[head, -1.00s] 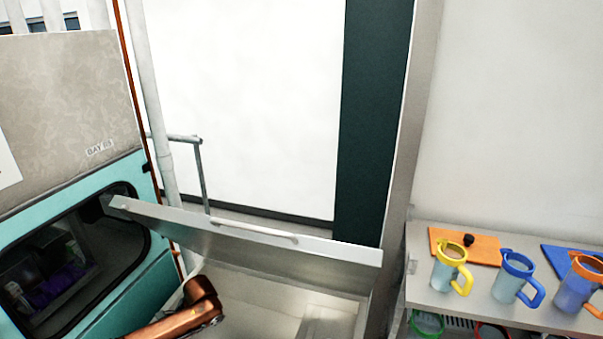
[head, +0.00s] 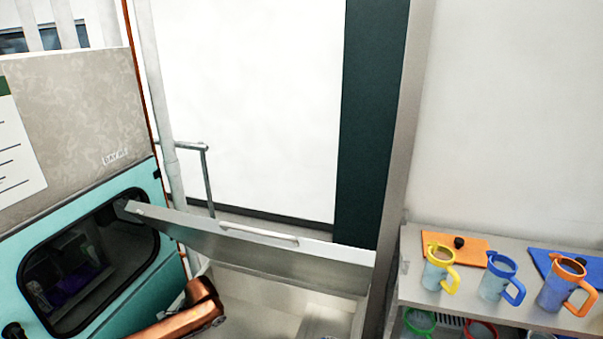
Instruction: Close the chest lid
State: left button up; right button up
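The chest lid (head: 260,251) is a grey metal panel with a white bar handle (head: 258,234) along its upper edge. It stands raised, tilted open above the chest. The chest (head: 262,304) is a pale open box below it, and its inside shows. One of my arms, copper-coloured, reaches in from the lower left to the chest's left side, apart from the lid's handle. No gripper fingertips show clearly, so I see neither gripper.
A teal cabinet with a dark window (head: 75,270) stands at the left. A grey shelf (head: 411,262) at the right holds a yellow-handled jug (head: 437,272), a blue one (head: 497,279) and an orange-handled one (head: 562,288). A grey rail (head: 207,175) stands behind the lid.

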aim_at(318, 263)
jog(key=z, duration=0.05)
jog(key=k, duration=0.85)
